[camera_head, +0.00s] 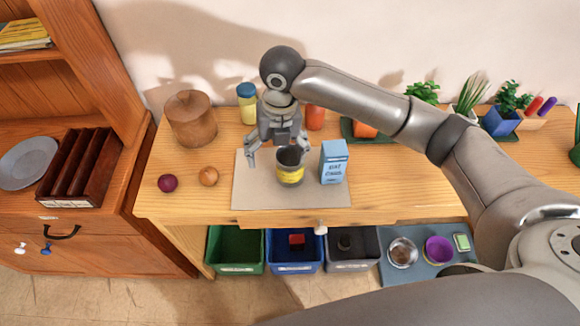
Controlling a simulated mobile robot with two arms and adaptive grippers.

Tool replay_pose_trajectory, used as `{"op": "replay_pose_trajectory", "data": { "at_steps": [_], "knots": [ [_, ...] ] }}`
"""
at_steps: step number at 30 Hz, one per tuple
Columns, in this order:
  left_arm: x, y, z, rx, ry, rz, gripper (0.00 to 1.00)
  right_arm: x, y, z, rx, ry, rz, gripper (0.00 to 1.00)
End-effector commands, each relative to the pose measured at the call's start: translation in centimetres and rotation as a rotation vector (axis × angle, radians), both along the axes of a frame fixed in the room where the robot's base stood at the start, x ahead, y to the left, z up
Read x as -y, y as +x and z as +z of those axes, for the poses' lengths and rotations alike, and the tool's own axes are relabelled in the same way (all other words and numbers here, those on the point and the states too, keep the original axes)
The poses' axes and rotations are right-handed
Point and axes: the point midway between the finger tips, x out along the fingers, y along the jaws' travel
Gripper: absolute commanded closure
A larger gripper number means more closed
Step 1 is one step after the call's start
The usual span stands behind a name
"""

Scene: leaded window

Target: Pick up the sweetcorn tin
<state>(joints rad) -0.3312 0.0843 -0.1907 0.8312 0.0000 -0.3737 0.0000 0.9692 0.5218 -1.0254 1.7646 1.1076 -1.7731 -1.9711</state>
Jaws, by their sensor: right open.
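A small tin with a yellow label (290,174), which looks like the sweetcorn tin, stands upright on a grey mat (241,194) on the wooden table. Its upper part is dark. My right gripper (279,160) points down from above, just behind and over the tin. Its fingers are open, one to the left of the tin and one near its right side. I cannot tell whether the right finger touches the tin. My left gripper is not in view.
A blue carton (334,163) stands close to the tin's right. A purple onion (168,183), a brown onion (208,176) and a wooden canister (190,119) are on the left. A yellow jar (247,104) and an orange-red jar (315,117) stand behind. Open bins (236,249) sit below the table's front edge.

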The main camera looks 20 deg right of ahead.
Motion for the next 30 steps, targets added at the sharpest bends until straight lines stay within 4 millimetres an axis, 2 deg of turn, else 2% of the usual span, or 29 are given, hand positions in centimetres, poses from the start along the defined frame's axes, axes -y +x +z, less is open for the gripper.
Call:
{"op": "replay_pose_trajectory", "data": {
  "at_steps": [1, 3, 6, 9, 18, 23, 30],
  "knots": [
    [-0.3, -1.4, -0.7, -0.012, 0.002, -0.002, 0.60, 1.1, 1.0, 1.2, 0.004, -0.026, 0.050, 0.13],
    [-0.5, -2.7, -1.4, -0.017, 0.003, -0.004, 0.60, 2.1, 1.6, 2.2, -0.003, -0.051, 0.116, 0.13],
    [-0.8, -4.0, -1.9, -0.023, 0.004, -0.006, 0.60, 3.1, 2.2, 3.3, -0.012, -0.071, 0.178, 0.13],
    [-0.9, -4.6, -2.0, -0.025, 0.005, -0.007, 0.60, 3.5, 2.5, 3.5, -0.018, -0.079, 0.207, 0.13],
    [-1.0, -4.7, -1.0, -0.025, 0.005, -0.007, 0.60, 3.6, 2.5, -0.7, -0.021, -0.080, 0.214, 0.13],
    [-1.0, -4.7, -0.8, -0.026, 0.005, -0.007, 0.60, 3.7, 2.5, -1.8, -0.018, -0.080, 0.215, 0.13],
    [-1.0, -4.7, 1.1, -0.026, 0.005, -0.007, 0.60, 4.2, 2.6, -5.0, -0.021, -0.080, 0.214, 0.13]
  ]
}}
